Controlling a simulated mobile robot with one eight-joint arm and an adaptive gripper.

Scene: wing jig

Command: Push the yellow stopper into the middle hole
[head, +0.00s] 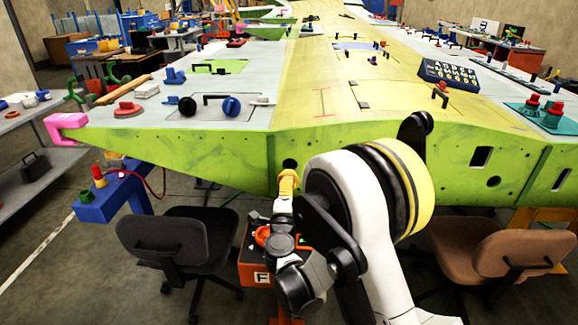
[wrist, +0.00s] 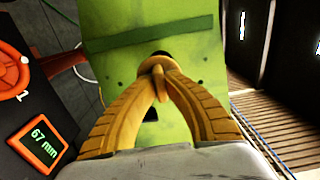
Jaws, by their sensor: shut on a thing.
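My gripper (wrist: 158,74) has two ridged yellow fingers closed to a point in the wrist view. They are shut on the small yellow stopper (wrist: 158,70), which is nearly the same colour and mostly covered by the fingertips. The stopper points at a dark round hole (wrist: 160,55) in the green panel (wrist: 105,65), right behind it. I cannot tell whether its tip is inside the hole. In the head view my gripper (head: 288,182) is just below the dark hole (head: 290,163) in the wing's green front face (head: 200,155).
A display reading 67 mm (wrist: 37,146) is at the left in the wrist view. A black chair (head: 165,240) and a brown chair (head: 500,248) stand below the wing in the head view. A pink clamp (head: 66,127) grips the wing's left corner. Tools lie on top.

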